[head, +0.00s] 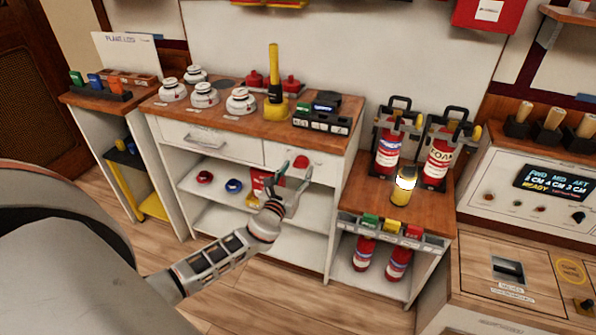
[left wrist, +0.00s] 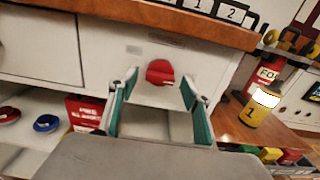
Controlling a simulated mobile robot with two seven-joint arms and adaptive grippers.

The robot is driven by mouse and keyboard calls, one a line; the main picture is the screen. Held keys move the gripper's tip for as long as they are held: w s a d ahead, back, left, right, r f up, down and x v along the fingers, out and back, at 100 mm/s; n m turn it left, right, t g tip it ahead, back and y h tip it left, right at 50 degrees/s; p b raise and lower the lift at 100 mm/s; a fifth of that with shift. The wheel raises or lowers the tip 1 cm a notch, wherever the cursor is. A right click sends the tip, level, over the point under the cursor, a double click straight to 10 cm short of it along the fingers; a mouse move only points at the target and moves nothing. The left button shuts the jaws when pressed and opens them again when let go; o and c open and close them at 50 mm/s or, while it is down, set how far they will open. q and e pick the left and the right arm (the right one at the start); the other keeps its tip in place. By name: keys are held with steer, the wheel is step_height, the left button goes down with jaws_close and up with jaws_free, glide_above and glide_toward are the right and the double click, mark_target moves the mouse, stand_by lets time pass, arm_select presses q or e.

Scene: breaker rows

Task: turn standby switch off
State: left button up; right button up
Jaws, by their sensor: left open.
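A red knob (head: 301,161) is on the white front of the cabinet, just under the wooden top. It also shows in the left wrist view (left wrist: 160,72), with a small plate above it whose lettering I cannot read. I cannot confirm that it is the standby switch. My left gripper (head: 295,176) is open, its teal-padded fingers pointing at this front. In the left wrist view the knob appears between and just beyond the fingertips (left wrist: 158,86), and no contact shows. My right gripper is not in view.
The wooden top (head: 225,118) overhangs the knob and carries white domes and a yellow-handled tool (head: 276,90). Open shelves (head: 215,210) lie below. To the right are extinguishers (head: 437,157), a lit yellow lantern (head: 403,187) and a console (head: 530,205) with a black knob.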

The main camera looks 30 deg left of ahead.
arm_select(q)
steer(key=shift+w, duration=0.3)
steer(key=c, duration=1.1)
steer(key=shift+c, duration=0.2)
